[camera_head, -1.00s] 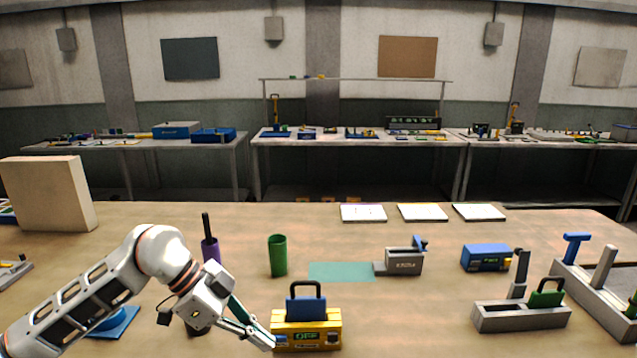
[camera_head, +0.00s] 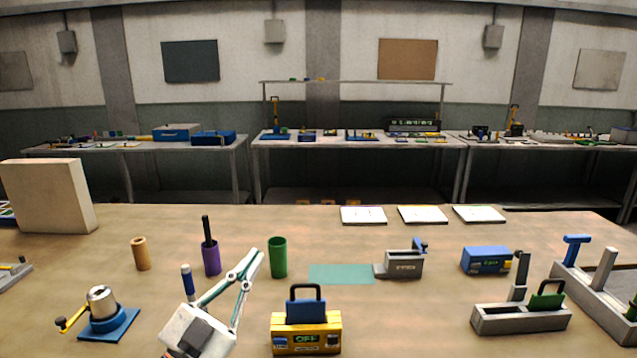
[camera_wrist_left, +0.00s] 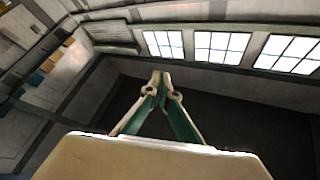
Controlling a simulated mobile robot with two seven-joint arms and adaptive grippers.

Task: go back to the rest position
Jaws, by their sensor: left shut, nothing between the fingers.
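My left gripper (camera_head: 254,258) shows in the head view at the lower middle of the table, pointing up and away. Its fingertips come together and hold nothing. In the left wrist view the same gripper (camera_wrist_left: 159,78) has its fingertips meeting, with windows and a dark area behind them. My right gripper is in no view.
A yellow box with a blue handled block (camera_head: 306,335) stands right of the gripper. A purple cup (camera_head: 211,259), a brown cylinder (camera_head: 141,254) and a blue-based device (camera_head: 122,325) stand to the left. A teal mat (camera_head: 341,273) is bare.

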